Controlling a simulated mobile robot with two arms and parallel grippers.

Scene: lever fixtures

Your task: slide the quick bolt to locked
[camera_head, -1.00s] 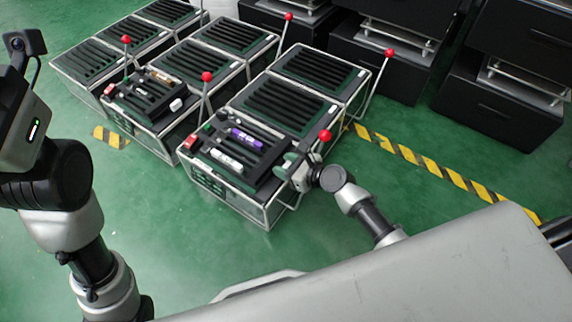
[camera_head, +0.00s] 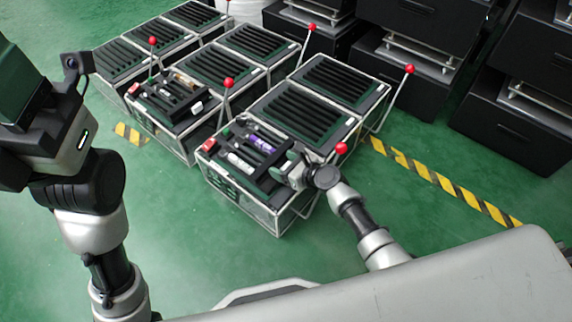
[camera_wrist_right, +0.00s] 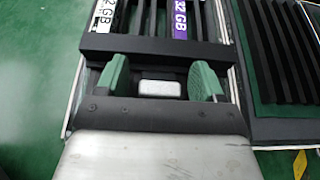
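My right gripper (camera_head: 286,166) is over the near right end of the nearest tray unit (camera_head: 252,198), beside a red ball knob (camera_head: 341,148). In the right wrist view its two green fingers (camera_wrist_right: 160,78) are apart. A small pale rectangular piece (camera_wrist_right: 160,88) shows in the gap between them, in a dark slot, and neither finger visibly touches it. I cannot tell whether this piece is the quick bolt; no bolt is clearly recognisable. My left arm (camera_head: 80,180) is raised at the left; its fingers cannot be made out.
White and purple memory sticks (camera_head: 262,141) lie in the tray beside my right gripper. Similar caged units (camera_head: 172,95) with red-knobbed levers (camera_head: 229,83) stand to the left. Black cabinets (camera_head: 515,130) stand behind. Green floor is free in front and along the striped tape (camera_head: 450,187).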

